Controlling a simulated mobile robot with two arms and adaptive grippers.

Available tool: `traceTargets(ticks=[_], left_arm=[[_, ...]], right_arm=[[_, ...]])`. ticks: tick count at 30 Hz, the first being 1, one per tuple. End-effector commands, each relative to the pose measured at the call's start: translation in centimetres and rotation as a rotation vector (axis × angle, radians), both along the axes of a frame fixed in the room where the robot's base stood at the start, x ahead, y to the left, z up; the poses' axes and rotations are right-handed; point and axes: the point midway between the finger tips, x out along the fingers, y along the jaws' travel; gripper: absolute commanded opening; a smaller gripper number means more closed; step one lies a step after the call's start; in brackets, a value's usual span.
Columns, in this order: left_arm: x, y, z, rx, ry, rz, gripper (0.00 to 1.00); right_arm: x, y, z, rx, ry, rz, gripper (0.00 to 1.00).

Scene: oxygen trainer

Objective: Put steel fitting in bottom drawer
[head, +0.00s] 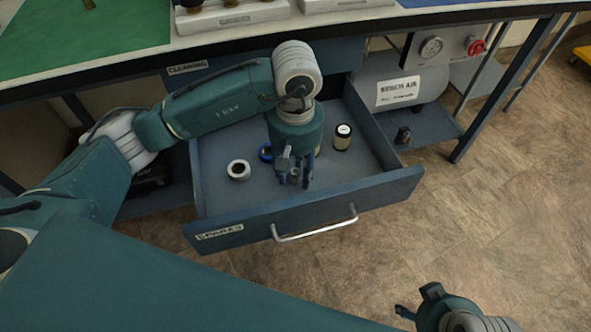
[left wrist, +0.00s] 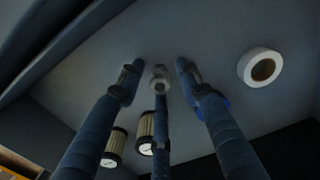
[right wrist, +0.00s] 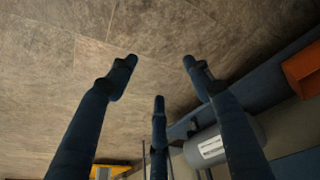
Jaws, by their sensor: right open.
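The bottom drawer (head: 320,213) is pulled open under the workbench. My left gripper (head: 295,181) points down inside it, low over the drawer floor. In the left wrist view, the small grey steel fitting (left wrist: 160,78) is at the drawer floor between the fingertips of my left gripper (left wrist: 157,76). The two outer fingers stand apart from it with gaps on both sides; the third finger overlaps its lower edge, so contact there is unclear. My right gripper (right wrist: 158,80) is open and empty above the floor, away from the drawer.
The drawer also holds a white roll (head: 238,169), a blue roll (head: 265,152) and a black-capped filter (head: 342,137). The left wrist view shows two filters (left wrist: 146,130). A grey air tank (head: 412,84) stands right of the drawer. The workbench edge (head: 150,68) overhangs behind.

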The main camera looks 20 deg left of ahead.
Motion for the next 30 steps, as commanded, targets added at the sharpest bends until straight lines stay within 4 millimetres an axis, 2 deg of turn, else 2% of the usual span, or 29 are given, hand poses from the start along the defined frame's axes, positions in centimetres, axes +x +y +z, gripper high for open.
traceTargets(ticks=[5, 9, 12, 21, 25, 30], left_arm=[[0.0, 0.0, 0.2, 0.0, 0.0, 0.0, 0.35], [0.1, 0.0, 1.5, 0.0, -0.004, 0.001, 0.35], [0.2, 0.0, 3.4, 0.0, -0.006, 0.001, 0.35], [0.1, 0.0, 9.8, 0.0, -0.004, 0.0, 0.35], [0.1, 0.0, 11.5, 0.0, -0.002, 0.0, 0.35], [0.0, 0.0, 12.4, 0.0, 0.0, 0.001, 0.35]], right_arm=[[0.0, 0.0, 0.2, 0.0, 0.0, 0.0, 0.5], [0.2, 0.1, 0.6, 0.001, -0.007, 0.0, 0.5], [0.6, 0.1, -1.2, 0.001, 0.008, 0.0, 0.5], [1.1, 0.3, -4.4, 0.0, 0.025, 0.003, 0.5], [1.3, 0.3, -5.4, 0.0, 0.031, 0.004, 0.5], [1.4, 0.3, -6.1, -0.001, 0.031, 0.005, 0.5]])
